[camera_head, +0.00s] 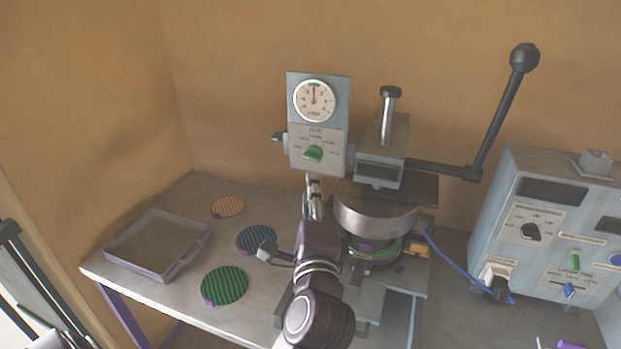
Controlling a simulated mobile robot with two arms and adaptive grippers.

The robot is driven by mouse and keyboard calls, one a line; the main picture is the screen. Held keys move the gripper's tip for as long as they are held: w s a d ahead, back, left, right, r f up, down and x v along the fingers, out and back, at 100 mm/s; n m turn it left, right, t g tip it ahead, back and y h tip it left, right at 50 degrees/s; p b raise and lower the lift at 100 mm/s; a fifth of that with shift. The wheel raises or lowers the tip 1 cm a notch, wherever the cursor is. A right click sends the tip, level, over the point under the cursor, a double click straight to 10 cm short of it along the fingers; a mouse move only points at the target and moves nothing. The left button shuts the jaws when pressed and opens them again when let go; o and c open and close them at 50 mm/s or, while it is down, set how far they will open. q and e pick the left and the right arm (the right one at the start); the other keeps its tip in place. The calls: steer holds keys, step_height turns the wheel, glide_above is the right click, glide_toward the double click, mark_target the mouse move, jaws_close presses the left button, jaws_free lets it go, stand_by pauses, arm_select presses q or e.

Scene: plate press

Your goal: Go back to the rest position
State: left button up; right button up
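The plate press (378,170) stands at the middle of the table, with a dial panel (318,135) and a long black-knobbed lever (500,105) raised to the upper right. My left arm reaches up from the bottom centre. A green disc with a purple tab (375,252) shows under the press head. My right gripper is out of view.
An orange disc (228,205), a blue disc (256,238) and a green disc (225,285) lie on the table left of my arm. An empty-looking grey tray (128,262) is farther left. A control box (540,225) with a blue cable stands at right.

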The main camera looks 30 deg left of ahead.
arm_select(q)
steer(key=shift+s+d, duration=0.35)
steer(key=shift+s, duration=0.15)
